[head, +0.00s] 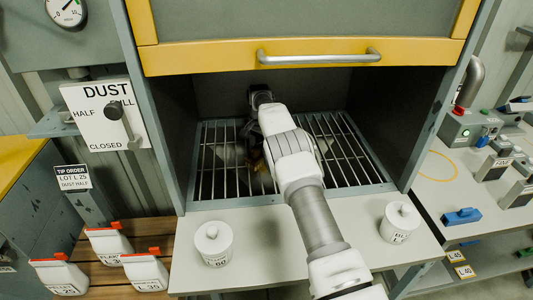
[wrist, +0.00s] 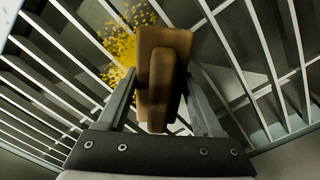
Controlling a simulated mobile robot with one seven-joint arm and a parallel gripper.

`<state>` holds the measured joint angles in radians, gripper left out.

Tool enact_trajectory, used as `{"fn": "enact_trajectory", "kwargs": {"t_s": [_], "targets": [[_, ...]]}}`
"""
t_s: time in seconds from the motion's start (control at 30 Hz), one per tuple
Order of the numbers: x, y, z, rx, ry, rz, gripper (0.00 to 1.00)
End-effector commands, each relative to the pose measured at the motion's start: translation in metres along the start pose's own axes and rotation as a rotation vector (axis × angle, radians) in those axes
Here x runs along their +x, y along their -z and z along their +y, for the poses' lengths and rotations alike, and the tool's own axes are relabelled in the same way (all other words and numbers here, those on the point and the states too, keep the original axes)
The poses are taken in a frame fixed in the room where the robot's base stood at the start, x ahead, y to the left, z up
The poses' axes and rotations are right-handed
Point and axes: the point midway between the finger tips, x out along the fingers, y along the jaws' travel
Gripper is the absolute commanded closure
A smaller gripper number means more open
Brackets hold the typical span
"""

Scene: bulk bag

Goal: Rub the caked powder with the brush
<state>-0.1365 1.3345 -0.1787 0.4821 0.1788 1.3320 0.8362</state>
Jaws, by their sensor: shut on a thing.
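My gripper (wrist: 162,108) is shut on the wooden handle of the brush (wrist: 163,60) in the wrist view. The brush is held over the metal grate, and its bristles are hidden from this angle. The caked powder (wrist: 124,42) shows as a patch of yellow crumbs beside and behind the brush, at and below the bars. In the head view my arm reaches into the cabinet and hides most of the gripper and brush.
The grate (head: 350,160) spans the cabinet floor, under a raised yellow-framed door (head: 310,55). Dark side walls flank my arm. White lidded jars (head: 213,245) and (head: 399,224) stand on the front ledge. A dust lever (head: 122,125) is at left. Several white bags (head: 145,271) sit lower left.

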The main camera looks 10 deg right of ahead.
Motion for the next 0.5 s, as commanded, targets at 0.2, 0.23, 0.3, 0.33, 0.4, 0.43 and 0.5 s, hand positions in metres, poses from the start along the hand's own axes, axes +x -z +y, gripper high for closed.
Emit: {"fn": "enact_trajectory", "kwargs": {"t_s": [0.2, 0.23, 0.3, 0.33, 0.4, 0.43, 0.5], "targets": [[0.001, -0.007, -0.007, 0.000, 0.000, 0.000, 0.77], [0.002, -0.009, -0.009, 0.000, 0.000, 0.000, 0.77], [0.002, -0.014, -0.014, -0.001, 0.001, 0.000, 0.77], [0.003, -0.016, -0.016, -0.002, 0.000, -0.001, 0.77], [0.003, -0.020, -0.020, -0.001, 0.000, -0.001, 0.77], [0.003, -0.022, -0.022, -0.001, 0.000, -0.001, 0.77], [0.004, -0.025, -0.025, -0.001, 0.000, -0.001, 0.77]]}}
